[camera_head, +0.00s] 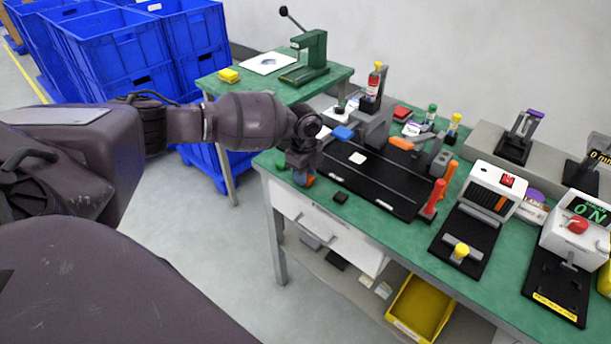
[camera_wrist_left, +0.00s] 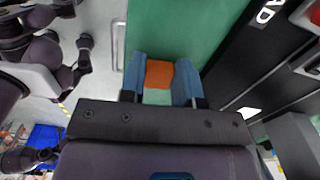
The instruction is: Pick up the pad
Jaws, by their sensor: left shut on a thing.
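An orange block, which I take to be the pad (camera_wrist_left: 159,73), sits between the two blue fingers of my left gripper (camera_wrist_left: 161,80) in the left wrist view. The fingers touch it on both sides, and the gripper is shut on it. In the head view my left gripper (camera_head: 303,178) is at the left front edge of the green bench, and only a small orange bit of the pad (camera_head: 310,181) shows beside the fingers. The rest is hidden by the gripper. I cannot tell whether the pad touches the bench. My right gripper is not in view.
A black fixture plate (camera_head: 385,185) with orange-red handles lies to the right of the gripper. A small black block (camera_head: 341,197) lies near the bench's front edge. A white drawer (camera_head: 330,235) is below. Blue crates (camera_head: 115,45) are stacked at the back left.

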